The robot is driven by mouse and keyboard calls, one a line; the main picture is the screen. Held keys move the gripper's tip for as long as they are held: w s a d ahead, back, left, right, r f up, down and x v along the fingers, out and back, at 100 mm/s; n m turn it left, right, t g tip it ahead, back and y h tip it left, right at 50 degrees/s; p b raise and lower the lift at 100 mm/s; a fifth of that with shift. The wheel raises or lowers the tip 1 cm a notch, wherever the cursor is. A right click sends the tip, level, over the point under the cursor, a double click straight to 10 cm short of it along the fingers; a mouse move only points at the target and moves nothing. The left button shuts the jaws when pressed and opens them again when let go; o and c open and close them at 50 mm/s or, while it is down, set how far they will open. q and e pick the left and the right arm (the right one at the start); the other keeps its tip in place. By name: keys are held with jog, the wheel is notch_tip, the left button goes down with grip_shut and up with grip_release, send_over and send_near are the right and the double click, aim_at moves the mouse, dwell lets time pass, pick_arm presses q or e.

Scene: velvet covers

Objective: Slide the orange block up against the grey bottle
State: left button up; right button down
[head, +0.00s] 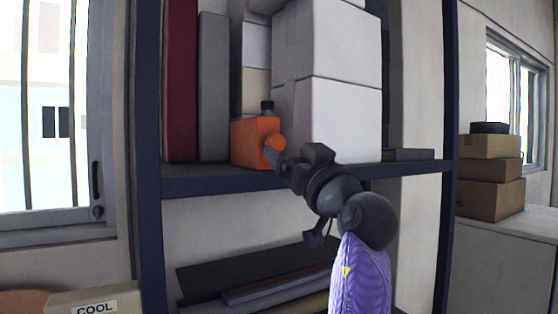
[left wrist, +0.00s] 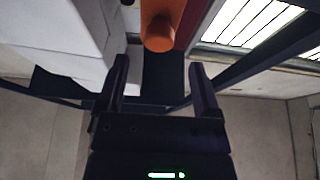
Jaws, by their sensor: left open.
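The orange block (head: 251,146) stands on the shelf near its front edge, with a round orange knob on its front. In the left wrist view the block (left wrist: 160,9) is at the top, its knob towards the gripper. A dark cap-like top (head: 267,107) shows just above the block; it may be the grey bottle, whose body is hidden, so I cannot tell whether they touch. My left gripper (head: 277,158) is close in front of the block's knob. In the left wrist view its fingers (left wrist: 158,82) are apart with nothing between them. My right gripper is not in view.
White boxes (head: 330,118) are stacked right beside the block. Tall red and grey books (head: 213,90) stand to its left. The dark shelf board (head: 208,181) has a narrow free front strip. Dark posts (head: 148,150) bound the shelf. Flat boards (head: 240,270) lie below.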

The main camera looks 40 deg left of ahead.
pick_arm(q)
jog(key=b+v, duration=0.1)
jog(key=v, duration=0.4)
jog(key=shift+b, duration=0.3)
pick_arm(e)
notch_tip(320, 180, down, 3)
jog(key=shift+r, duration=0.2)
